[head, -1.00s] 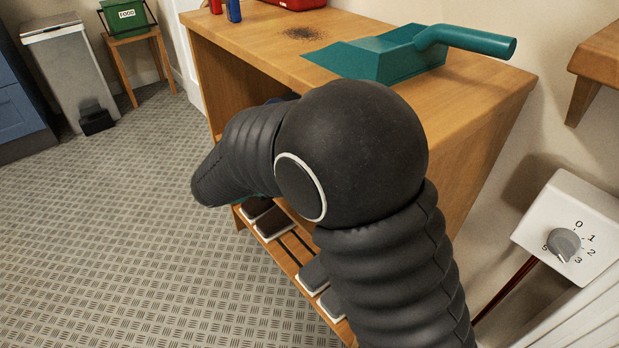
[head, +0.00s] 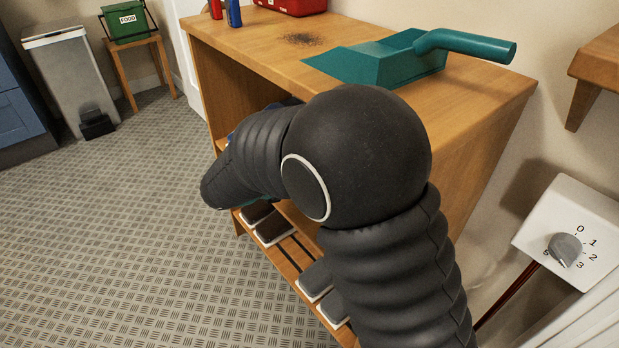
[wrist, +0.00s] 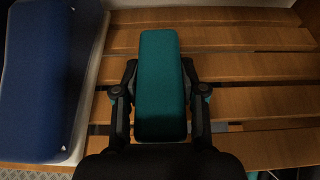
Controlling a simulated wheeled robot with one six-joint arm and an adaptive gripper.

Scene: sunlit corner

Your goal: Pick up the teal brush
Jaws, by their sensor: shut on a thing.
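The teal brush (wrist: 160,112) shows in the wrist view as a long teal block with rounded corners, above the wooden slats. My gripper (wrist: 160,70) is shut on it, one dark finger along each long side. In the head view my own arm hides the gripper and most of what it holds. The wrist view does not clearly show whether the brush touches the slats.
A blue block with a pale edge (wrist: 45,75) lies left of the brush. The slatted shelf (head: 288,262) holds dark and grey pale-edged items. A teal dustpan (head: 375,62) and dark specks (head: 299,39) are on the wooden top (head: 262,52).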

